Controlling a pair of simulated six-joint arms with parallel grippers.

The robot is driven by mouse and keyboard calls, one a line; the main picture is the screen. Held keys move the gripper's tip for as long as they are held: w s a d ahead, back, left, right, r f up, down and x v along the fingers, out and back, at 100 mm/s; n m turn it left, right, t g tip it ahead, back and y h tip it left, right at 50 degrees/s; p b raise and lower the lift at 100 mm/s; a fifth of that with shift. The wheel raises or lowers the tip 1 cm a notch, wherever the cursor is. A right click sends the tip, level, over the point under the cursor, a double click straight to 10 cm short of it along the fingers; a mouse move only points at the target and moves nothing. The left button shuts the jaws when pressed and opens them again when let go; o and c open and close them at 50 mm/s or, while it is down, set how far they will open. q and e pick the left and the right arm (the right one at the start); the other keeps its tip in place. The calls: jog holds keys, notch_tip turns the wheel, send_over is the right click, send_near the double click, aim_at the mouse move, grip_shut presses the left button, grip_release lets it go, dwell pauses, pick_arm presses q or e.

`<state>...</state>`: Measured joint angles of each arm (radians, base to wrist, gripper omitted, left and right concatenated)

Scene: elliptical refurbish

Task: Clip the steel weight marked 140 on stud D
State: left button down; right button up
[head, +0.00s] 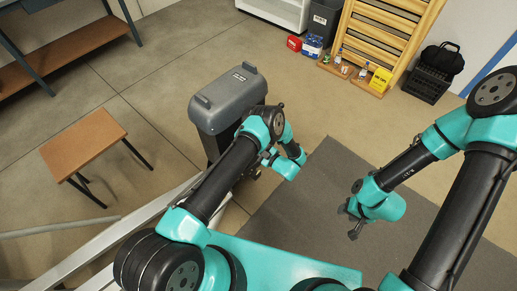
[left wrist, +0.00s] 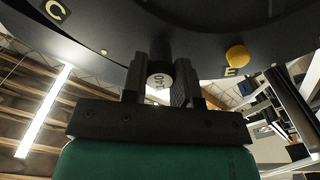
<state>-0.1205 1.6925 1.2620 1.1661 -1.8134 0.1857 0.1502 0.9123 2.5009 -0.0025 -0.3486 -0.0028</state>
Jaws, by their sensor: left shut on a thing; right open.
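In the left wrist view, my left gripper (left wrist: 160,88) is shut on the steel weight marked 140 (left wrist: 158,79), whose pale round end face shows between the fingers. The weight is at the underside of a dark curved part (left wrist: 110,35), between the letters C (left wrist: 56,10) and E (left wrist: 230,72). Stud D and its letter are not visible; the weight and fingers cover that spot, so I cannot tell whether they touch. In the head view, my left gripper (head: 252,172) is low beside the grey machine housing (head: 228,100), partly hidden by my arm. My right gripper (head: 354,221) is open and empty above the dark mat.
A yellow piece (left wrist: 237,55) sits at E. The dark mat (head: 330,180) has free room around my right gripper. A brown-topped stool (head: 84,147) stands at left. Small items, a yellow sign (head: 380,79) and a black crate (head: 428,82) line the back wall.

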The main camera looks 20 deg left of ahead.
pick_arm(q)
jog(key=shift+w+a, duration=0.15)
jog(key=shift+a, duration=0.1)
dwell(0.4)
jog(key=c, duration=0.8)
grip_release()
jog(key=shift+d, duration=0.15)
jog(key=v, duration=1.7)
